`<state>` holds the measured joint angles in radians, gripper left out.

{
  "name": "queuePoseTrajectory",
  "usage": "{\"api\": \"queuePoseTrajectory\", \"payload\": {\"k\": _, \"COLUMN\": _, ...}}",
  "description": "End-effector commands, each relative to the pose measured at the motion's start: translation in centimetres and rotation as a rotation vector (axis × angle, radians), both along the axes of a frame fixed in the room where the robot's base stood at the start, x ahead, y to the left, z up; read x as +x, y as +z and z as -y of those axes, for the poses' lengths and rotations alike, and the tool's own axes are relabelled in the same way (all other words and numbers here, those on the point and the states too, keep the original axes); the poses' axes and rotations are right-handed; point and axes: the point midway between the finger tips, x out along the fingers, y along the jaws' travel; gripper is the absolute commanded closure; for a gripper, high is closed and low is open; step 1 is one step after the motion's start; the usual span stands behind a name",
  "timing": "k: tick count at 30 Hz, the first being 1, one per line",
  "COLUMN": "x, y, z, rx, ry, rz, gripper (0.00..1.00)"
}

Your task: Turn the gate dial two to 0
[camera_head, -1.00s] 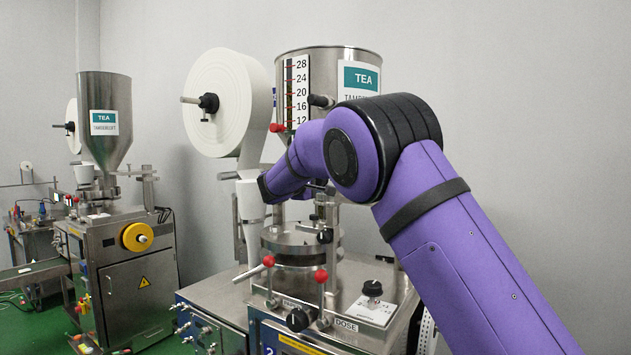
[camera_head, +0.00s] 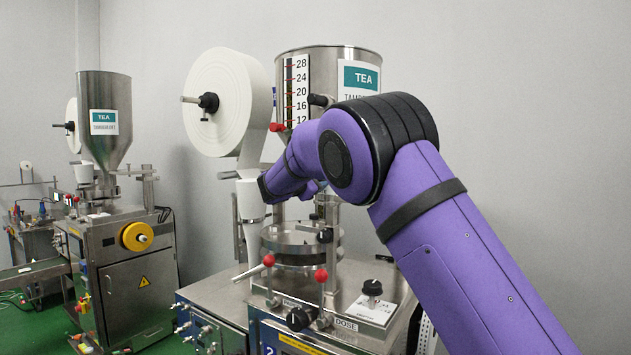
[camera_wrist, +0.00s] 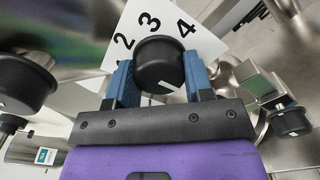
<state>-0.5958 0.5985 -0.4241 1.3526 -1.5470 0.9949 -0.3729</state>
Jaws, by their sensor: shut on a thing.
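In the wrist view a round black dial knob (camera_wrist: 158,62) sits on a white scale plate (camera_wrist: 205,40). The numerals 2, 3 and 4 show on the plate; the rest of the scale is hidden or out of view. A short white mark shows on the knob's face, on the side toward my palm. My gripper (camera_wrist: 159,76) has its blue fingers on both sides of this knob and is shut on it. In the head view my fingers and the held dial are hidden behind my purple arm, so I cannot read its label.
Another black knob (camera_head: 372,288) on a white plate stands at the machine's right front. Red-ball levers (camera_head: 321,275) stand at its front. A steel tea hopper (camera_head: 330,80) and a white paper roll (camera_head: 226,102) are close to my arm. In the wrist view other black knobs (camera_wrist: 290,121) flank the gripper.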

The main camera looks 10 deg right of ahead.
Motion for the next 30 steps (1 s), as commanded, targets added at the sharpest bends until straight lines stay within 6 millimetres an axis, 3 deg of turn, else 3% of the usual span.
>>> {"api": "queuePoseTrajectory", "payload": {"k": 17, "x": 0.0, "y": -0.23, "z": -0.12, "rx": -0.023, "ry": 0.001, "rz": -0.028, "gripper": 0.76}}
{"api": "queuePoseTrajectory", "payload": {"k": 18, "x": 0.0, "y": -0.23, "z": -0.12, "rx": -0.023, "ry": 0.001, "rz": -0.028, "gripper": 0.48}}
{"api": "queuePoseTrajectory", "payload": {"k": 21, "x": 0.0, "y": -0.19, "z": -0.12, "rx": -0.023, "ry": 0.001, "rz": -0.027, "gripper": 0.27}}
{"api": "queuePoseTrajectory", "payload": {"k": 30, "x": -0.11, "y": -0.08, "z": -0.17, "rx": -0.022, "ry": 0.001, "rz": -0.024, "gripper": 0.27}}
